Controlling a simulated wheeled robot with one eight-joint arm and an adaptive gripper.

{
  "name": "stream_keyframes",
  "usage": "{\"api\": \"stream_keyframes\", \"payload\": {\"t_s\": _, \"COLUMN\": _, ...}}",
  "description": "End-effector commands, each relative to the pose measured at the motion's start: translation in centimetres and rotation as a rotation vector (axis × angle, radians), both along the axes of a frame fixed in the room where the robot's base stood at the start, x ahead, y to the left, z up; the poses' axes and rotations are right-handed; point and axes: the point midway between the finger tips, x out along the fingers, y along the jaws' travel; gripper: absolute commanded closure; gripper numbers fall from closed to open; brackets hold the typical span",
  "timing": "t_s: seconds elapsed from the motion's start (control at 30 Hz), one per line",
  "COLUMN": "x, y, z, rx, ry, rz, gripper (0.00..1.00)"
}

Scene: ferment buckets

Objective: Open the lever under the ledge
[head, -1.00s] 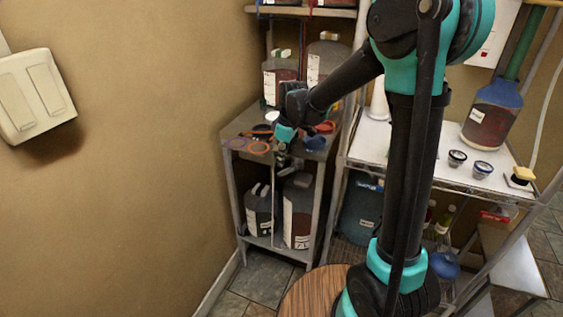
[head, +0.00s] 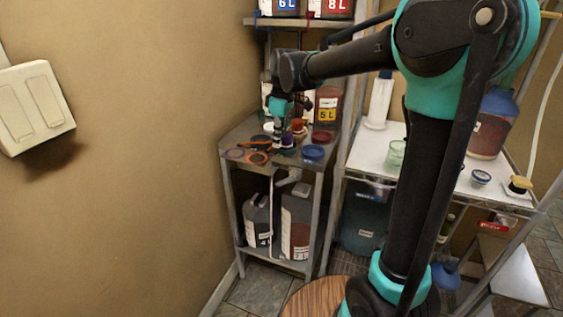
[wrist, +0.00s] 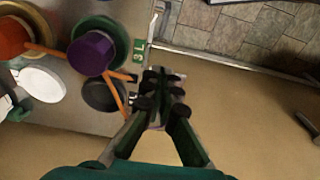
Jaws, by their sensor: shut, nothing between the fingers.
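A pale grey lever-like piece (head: 289,178) shows just under the front ledge (head: 268,164) of the small grey table; a thin vertical tube runs below it. I cannot tell how far it is turned. My gripper (head: 279,147) hangs pointing down over the table top among the lids, above the ledge and apart from the lever. In the wrist view my gripper (wrist: 162,85) has its fingers together and empty, close to the table's edge. The lever is not discernible in the wrist view.
A purple cup (wrist: 91,52), white lid (wrist: 41,84) and orange sticks crowd the table top. A blue lid (head: 313,152) lies at its right front. Jugs (head: 296,225) stand on the lower shelf. The tan wall (head: 150,160) is close on the left.

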Motion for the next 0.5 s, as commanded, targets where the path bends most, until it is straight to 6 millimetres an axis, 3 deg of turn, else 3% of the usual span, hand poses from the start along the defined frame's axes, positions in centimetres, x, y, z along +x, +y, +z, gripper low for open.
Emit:
{"api": "stream_keyframes", "payload": {"t_s": 0.03, "x": 0.2, "y": 0.8, "z": -0.1, "rx": -0.010, "ry": 0.003, "rz": 0.004, "gripper": 1.00}}
{"api": "stream_keyframes", "payload": {"t_s": 0.23, "x": 0.3, "y": 1.0, "z": -1.7, "rx": -0.013, "ry": 0.004, "rz": 0.000, "gripper": 1.00}}
{"api": "stream_keyframes", "payload": {"t_s": 0.5, "x": 0.5, "y": 1.4, "z": -6.8, "rx": -0.013, "ry": 0.004, "rz": 0.000, "gripper": 1.00}}
